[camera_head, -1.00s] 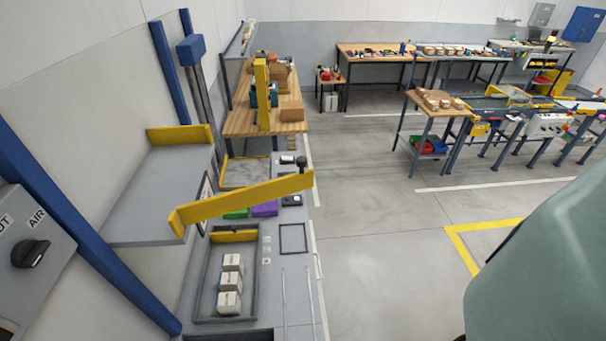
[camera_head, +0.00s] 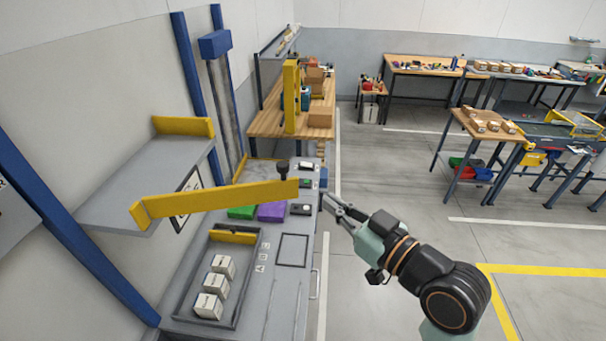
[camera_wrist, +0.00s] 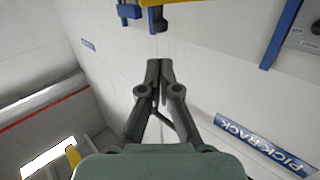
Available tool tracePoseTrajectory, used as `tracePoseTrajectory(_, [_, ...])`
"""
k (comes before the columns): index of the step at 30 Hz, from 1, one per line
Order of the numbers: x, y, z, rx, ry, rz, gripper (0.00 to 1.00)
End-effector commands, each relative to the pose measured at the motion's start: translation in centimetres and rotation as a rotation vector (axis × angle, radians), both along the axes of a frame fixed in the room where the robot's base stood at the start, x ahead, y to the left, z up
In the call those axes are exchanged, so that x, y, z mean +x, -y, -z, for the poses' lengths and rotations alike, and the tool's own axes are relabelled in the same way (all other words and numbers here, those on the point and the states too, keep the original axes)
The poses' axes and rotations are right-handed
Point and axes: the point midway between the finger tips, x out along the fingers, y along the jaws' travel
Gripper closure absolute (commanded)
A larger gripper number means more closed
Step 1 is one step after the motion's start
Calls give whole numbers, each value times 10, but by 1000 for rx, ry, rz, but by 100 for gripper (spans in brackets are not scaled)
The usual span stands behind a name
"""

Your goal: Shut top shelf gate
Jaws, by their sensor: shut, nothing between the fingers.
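The top shelf (camera_head: 140,185) is a grey board on the left wall between blue posts. Its yellow gate (camera_head: 215,200) stands swung out, reaching right from the shelf's front corner over the bench. A black knob (camera_head: 283,166) shows at the gate's free end. My gripper (camera_head: 328,200) is shut and empty, to the right of the gate's free end and apart from it in the picture. In the wrist view my gripper (camera_wrist: 158,66) points up at the wall, with a yellow part (camera_wrist: 170,4), probably the gate, at the top edge.
Below the gate, a grey bench holds a tray (camera_head: 240,290) with white boxes, and green (camera_head: 241,212) and purple (camera_head: 272,212) blocks. A yellow post (camera_head: 291,95) stands on the wooden table behind. Open floor lies to the right.

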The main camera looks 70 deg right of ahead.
Motion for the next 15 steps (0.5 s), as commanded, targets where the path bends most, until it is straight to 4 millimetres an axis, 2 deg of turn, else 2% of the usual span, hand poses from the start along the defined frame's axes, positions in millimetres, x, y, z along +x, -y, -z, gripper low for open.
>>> tracePoseTrajectory(9, [60,35,1,1,-2,-4,100])
tracePoseTrajectory(15, [90,54,3,1,-2,-3,100])
